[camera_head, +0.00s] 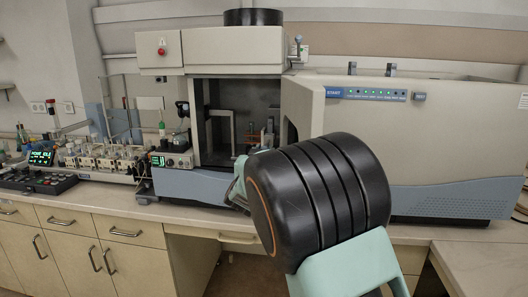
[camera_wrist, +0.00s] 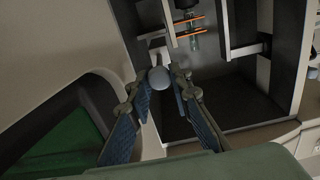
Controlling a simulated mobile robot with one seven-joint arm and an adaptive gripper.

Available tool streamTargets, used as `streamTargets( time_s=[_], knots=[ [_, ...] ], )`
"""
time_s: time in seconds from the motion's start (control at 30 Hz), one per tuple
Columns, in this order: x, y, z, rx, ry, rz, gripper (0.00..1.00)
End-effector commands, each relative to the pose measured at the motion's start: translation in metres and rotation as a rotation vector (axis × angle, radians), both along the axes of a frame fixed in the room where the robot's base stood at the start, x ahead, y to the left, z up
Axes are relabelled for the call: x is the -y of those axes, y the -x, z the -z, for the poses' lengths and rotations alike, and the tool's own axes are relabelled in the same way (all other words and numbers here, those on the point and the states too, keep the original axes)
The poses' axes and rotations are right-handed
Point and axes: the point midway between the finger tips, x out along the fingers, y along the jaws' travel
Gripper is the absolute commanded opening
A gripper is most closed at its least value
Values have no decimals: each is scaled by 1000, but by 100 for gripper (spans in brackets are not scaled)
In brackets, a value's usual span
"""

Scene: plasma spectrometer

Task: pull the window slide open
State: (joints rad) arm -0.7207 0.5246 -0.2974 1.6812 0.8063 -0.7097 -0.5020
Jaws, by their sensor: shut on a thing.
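A round grey knob (camera_wrist: 158,79) sits between the fingertips of my gripper (camera_wrist: 161,87) in the wrist view. My gripper is shut on it, at the left side of the open chamber. The knob looks like the handle of the window slide, but the slide's panel is not clearly made out. In the head view the spectrometer's chamber (camera_head: 227,152) shows a dark opening. My gripper (camera_head: 238,188) is partly visible in front of its lower edge, mostly hidden behind my black arm link. The fingertips and knob cannot be made out there.
Inside the chamber, a glass torch with orange rings (camera_wrist: 192,30) stands close beyond the fingertips. A pale cabinet door (camera_head: 302,105) stands right of the opening. A sampler with several vials (camera_head: 100,160) and a keypad (camera_head: 38,181) are on the bench at left.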

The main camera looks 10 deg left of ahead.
Motion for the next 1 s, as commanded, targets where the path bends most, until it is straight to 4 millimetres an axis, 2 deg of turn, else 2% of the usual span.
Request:
streamTargets(
  time_s=[0.03,0.07,0.13,0.43,0.57,1.0],
  knots=[
    [0,0,0,0,0,0,0],
    [0,0,0,0,0,0,20],
    [0,0,0,0,0,0,26],
    [0,1,0,0,0,0,26],
    [-1,11,-1,0,-1,-1,26],
    [-4,92,0,0,-1,-2,26]
  ],
)
